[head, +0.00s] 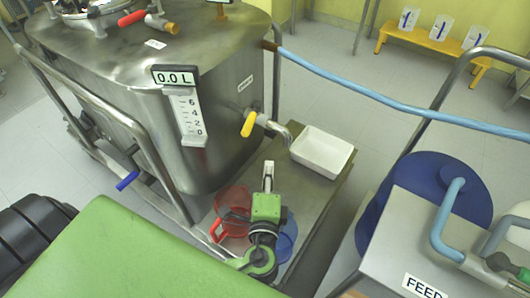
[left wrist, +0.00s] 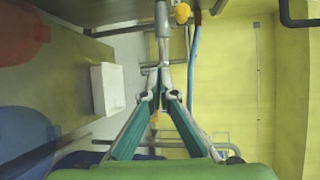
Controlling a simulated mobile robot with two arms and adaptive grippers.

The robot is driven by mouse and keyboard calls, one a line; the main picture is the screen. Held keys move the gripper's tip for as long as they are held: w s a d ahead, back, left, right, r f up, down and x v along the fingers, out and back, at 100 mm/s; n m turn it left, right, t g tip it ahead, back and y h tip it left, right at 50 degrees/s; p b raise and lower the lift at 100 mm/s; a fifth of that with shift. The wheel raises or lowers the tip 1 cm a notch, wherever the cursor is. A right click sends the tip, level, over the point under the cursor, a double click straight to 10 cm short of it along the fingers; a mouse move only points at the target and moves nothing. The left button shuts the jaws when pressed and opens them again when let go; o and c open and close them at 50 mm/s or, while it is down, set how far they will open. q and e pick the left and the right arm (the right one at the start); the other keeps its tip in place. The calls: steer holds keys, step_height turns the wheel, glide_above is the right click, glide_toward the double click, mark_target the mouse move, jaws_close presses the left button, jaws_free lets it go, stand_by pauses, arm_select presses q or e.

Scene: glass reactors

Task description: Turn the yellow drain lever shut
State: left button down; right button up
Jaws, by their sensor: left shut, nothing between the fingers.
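The yellow drain lever (head: 248,125) sits on the metal drain pipe (head: 274,128) at the lower right side of the steel tank (head: 225,95). In the head view it slants down and left from the pipe. In the left wrist view the yellow lever (left wrist: 182,13) is at the top, beyond my fingertips. My left gripper (head: 268,168) is below the lever and pipe in the head view, apart from the lever. Its fingertips (left wrist: 162,69) meet and hold nothing. My right gripper is out of view.
A white tray (head: 322,153) lies beside the pipe outlet. A red jug (head: 233,200) and a blue jug (head: 288,236) flank my left gripper, partly hidden. The gauge display (head: 176,77) reads 0.0 L. A blue hose (head: 340,90) crosses to the right. A FEED unit (head: 400,235) stands at right.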

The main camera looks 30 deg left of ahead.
mark_target(252, 119)
arm_select(q)
steer(key=w+a+r+t+y+b, duration=0.1)
steer(key=w+a+r, duration=0.1)
steer(key=w+a, duration=0.5)
steer(key=shift+w+r+y+b, duration=0.25)
steer(key=shift+r+y+b, duration=0.05)
steer(key=shift+r+b, duration=0.1)
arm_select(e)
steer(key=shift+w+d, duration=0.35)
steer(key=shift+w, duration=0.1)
arm_select(q)
steer(key=shift+a, duration=0.1)
